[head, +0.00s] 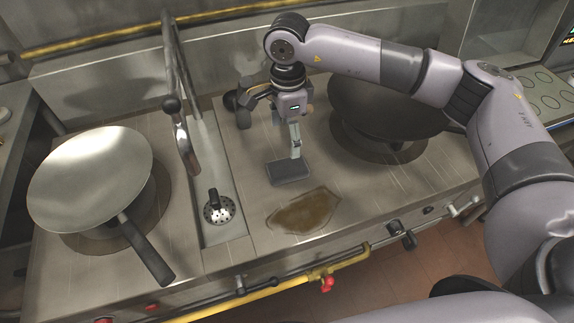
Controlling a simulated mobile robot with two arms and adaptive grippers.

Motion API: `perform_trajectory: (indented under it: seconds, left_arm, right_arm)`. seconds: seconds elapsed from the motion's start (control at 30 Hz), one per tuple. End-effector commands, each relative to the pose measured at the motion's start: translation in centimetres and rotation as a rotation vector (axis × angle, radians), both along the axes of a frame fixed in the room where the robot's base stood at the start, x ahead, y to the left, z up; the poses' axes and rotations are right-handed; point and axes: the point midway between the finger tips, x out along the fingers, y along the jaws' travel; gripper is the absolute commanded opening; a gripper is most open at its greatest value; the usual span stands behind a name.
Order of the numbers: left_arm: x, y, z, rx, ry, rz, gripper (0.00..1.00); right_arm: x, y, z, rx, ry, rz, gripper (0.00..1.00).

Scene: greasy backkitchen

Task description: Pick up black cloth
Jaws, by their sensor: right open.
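A dark grey, flat rectangular piece (289,172), which looks like the folded black cloth, lies on the steel counter just behind a brown greasy puddle. My right gripper (296,150) points down from above, with its tip close over the back edge of this cloth. The gripper is open and seen nearly side-on, so its fingers overlap. I cannot tell whether the tip touches the cloth. My left gripper is not in view.
The brown puddle (303,212) lies in front of the cloth. A dark wok (385,118) stands close on the right. A shiny wok (90,178) stands at the left. A faucet (183,135) rises over a drain channel (226,228). Knobs and yellow pipe (290,283) line the front.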

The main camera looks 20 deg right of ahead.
Motion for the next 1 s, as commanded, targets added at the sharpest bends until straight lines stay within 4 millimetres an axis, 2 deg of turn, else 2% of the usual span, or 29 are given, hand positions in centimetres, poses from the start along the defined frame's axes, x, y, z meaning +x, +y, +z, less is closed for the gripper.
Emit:
perform_trajectory:
  seconds: [0.1,0.23,0.5,0.63,0.8,1.0]
  left_arm:
    - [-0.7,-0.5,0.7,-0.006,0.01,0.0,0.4]
    - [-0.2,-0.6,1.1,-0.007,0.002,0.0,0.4]
    - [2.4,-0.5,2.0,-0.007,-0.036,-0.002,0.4]
    - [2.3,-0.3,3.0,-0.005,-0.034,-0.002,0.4]
    - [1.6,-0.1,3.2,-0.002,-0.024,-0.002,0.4]
    - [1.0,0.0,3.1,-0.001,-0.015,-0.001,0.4]
  right_arm:
    - [-0.1,0.0,-2.5,-0.001,0.004,0.0,0.77]
    - [-0.1,0.0,-4.4,0.0,0.002,0.001,0.77]
    - [-0.2,0.0,-6.4,0.0,0.002,0.001,0.77]
    - [-0.6,-0.1,-8.4,-0.001,0.004,0.001,0.77]
    - [-0.5,0.0,-10.4,0.0,0.002,0.0,0.77]
    - [-0.5,-0.1,-10.8,0.0,0.0,0.001,0.77]
